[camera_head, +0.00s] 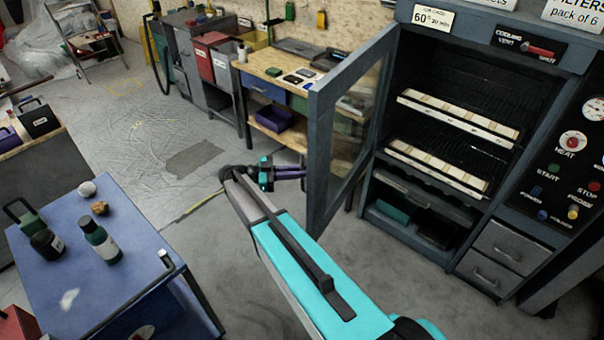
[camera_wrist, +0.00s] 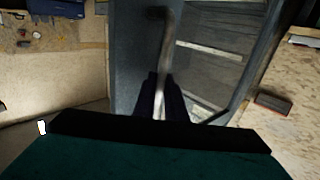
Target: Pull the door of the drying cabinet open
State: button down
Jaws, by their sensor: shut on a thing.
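The drying cabinet (camera_head: 386,190) stands at the right in the head view. Its grey-framed glass door (camera_head: 319,150) is swung well open on the left side, and the shelves inside are exposed. My gripper (camera_head: 300,172) is at the door's outer edge, its fingers pointing right towards the door. In the wrist view my gripper (camera_wrist: 160,95) has its two dark fingers on either side of a pale metal door handle (camera_wrist: 165,50), shut on it. The door's frame (camera_wrist: 132,60) also shows in the wrist view.
A blue cart (camera_head: 120,270) with bottles stands at the lower left. A wooden workbench (camera_head: 262,68) with a purple bin (camera_head: 276,118) stands behind the door. Grey floor (camera_head: 195,160) is open between cart and bench. Drawers (camera_head: 495,275) sit at the cabinet's lower right.

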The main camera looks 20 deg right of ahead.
jog(key=c, duration=1.8)
grip_release()
jog(key=shift+r, duration=0.15)
